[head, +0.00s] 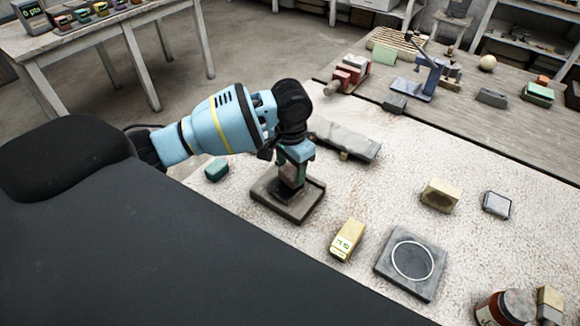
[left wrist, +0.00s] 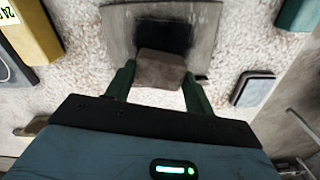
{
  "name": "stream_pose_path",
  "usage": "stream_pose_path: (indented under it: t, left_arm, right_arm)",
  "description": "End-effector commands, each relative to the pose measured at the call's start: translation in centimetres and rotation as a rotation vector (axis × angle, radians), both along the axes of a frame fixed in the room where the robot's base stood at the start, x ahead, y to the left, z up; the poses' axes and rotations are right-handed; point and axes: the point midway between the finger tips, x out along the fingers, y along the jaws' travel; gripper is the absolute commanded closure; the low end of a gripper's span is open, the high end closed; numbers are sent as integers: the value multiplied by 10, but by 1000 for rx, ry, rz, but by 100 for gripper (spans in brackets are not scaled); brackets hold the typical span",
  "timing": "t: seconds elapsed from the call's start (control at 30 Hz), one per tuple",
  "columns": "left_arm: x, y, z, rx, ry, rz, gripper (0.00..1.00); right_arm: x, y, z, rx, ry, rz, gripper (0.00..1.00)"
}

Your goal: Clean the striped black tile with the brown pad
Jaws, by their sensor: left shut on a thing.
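My left gripper (head: 291,174) is shut on the brown pad, a small block that shows between the fingers in the left wrist view (left wrist: 160,70). The gripper points down over a dark grey tile (head: 264,203), which also shows in the left wrist view (left wrist: 118,32). The tile has a black patch in its middle; I cannot make out separate stripes. The pad overlaps the near part of this patch, and whether it touches the tile is unclear. Another grey tile (head: 384,262) with a white ring lies to the right. My right gripper is not in view.
A yellow labelled block (head: 346,240), a tan block (head: 440,195), a grey block (head: 497,205) and a green block (head: 216,170) lie around. A grey slab (head: 350,142) is behind the gripper. A jar (head: 505,308) stands at the front right. A red vise (head: 350,74) is at the back.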

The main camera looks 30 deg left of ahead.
Motion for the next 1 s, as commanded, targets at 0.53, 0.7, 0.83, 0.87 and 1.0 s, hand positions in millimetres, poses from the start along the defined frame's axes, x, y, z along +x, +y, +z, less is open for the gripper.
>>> stream_pose_path:
  t: [0.53,0.7,0.83,0.87,1.0]
  left_arm:
    - [-4,-13,11,-1,-2,0,72]
    - [-3,-6,10,0,-1,2,72]
    - [-1,5,9,-1,-2,2,72]
    - [-1,7,9,-1,-2,2,72]
    - [1,16,8,-1,-2,1,72]
  right_arm:
    - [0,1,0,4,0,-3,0]
    - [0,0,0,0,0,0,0]
    - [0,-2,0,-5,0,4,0]
    - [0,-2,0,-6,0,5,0]
    - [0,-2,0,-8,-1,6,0]
